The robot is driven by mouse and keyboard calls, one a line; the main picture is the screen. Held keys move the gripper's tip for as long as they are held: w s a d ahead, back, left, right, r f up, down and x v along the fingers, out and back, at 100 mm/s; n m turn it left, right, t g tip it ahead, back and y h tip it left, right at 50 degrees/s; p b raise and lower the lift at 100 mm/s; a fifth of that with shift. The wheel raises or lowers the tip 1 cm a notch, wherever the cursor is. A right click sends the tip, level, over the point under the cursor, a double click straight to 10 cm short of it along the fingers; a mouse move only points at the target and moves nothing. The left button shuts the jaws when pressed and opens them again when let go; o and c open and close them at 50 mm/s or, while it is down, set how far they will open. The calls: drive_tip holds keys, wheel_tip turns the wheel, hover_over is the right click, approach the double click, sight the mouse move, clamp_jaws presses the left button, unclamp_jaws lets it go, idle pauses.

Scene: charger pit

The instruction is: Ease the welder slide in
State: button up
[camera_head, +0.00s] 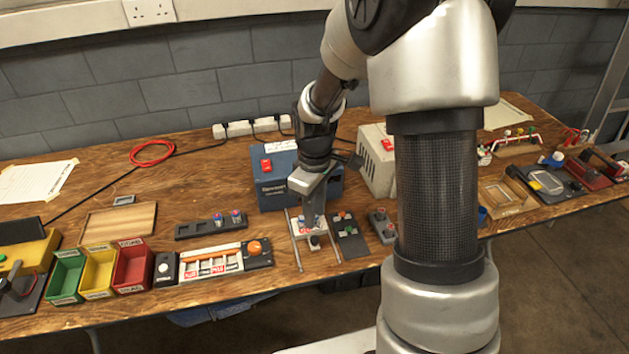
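The blue welder box (271,187) with a red switch stands in the middle of the workbench. In front of it, two thin metal rails (294,250) run toward the front edge. A white slide plate (297,233) with a small dark knob (314,242) sits between the rails, close to the box. My gripper (313,222) points down over the slide plate, just in front of the box. The fingertips are small and partly hidden, so I cannot tell whether they are open, shut or touching the slide.
A dark panel with green and orange buttons (348,238) lies just right of the rails. A beige box (376,160) stands behind it. A panel with an orange knob (254,247) and green, yellow and red bins (132,267) lie left. My arm hides part of the right side.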

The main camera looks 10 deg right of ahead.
wheel_tip(320, 180, up, 9)
drive_tip(key=p, duration=0.1)
idle(0.3)
